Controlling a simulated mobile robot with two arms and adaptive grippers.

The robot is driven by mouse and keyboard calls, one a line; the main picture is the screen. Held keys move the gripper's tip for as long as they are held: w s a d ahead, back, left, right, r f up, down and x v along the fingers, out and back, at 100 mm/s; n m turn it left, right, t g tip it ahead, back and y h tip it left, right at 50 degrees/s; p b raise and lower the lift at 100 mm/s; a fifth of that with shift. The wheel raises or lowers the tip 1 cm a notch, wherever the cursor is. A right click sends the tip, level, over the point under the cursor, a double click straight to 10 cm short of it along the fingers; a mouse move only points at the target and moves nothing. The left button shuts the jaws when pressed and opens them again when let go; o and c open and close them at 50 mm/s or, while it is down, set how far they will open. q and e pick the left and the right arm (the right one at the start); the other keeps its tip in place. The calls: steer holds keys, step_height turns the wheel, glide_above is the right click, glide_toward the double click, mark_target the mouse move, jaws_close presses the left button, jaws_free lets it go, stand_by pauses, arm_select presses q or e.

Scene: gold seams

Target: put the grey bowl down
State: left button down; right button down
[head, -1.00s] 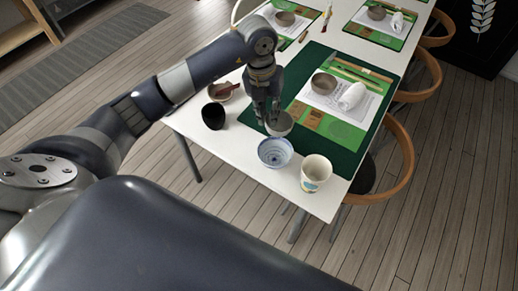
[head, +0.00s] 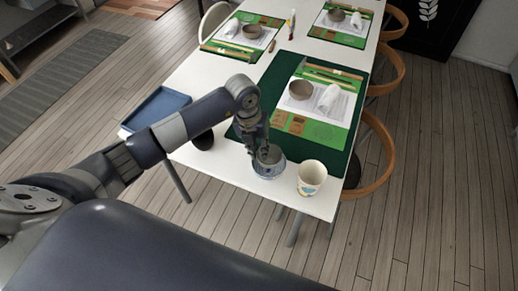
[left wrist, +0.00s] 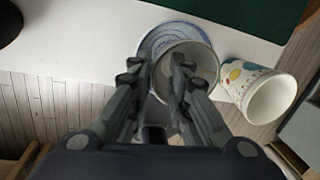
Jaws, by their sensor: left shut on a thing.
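My left gripper (head: 262,146) is shut on the grey bowl (head: 272,154), gripping it by its rim. The grey bowl is over the mouth of a blue-and-white bowl (head: 267,172) near the table's front edge. In the left wrist view the grey bowl (left wrist: 205,58) is between the fingers (left wrist: 160,75) and covers much of the blue-and-white bowl (left wrist: 158,38). I cannot tell whether the grey bowl touches the bowl below. My right gripper is not in view.
A white patterned cup (head: 311,180) stands close right of the bowls. A black cup (head: 203,140) stands to the left, partly behind my arm. A blue tray (head: 160,106) lies at the table's left edge. A dark green mat (head: 338,160) with papers and another bowl (head: 300,90) lies behind.

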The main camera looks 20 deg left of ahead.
mark_target(269, 159)
arm_select(q)
steer(key=shift+f, duration=0.7)
steer(key=shift+f+b, duration=0.4)
steer(key=shift+f, duration=0.1)
steer(key=c, duration=1.5)
jaws_free()
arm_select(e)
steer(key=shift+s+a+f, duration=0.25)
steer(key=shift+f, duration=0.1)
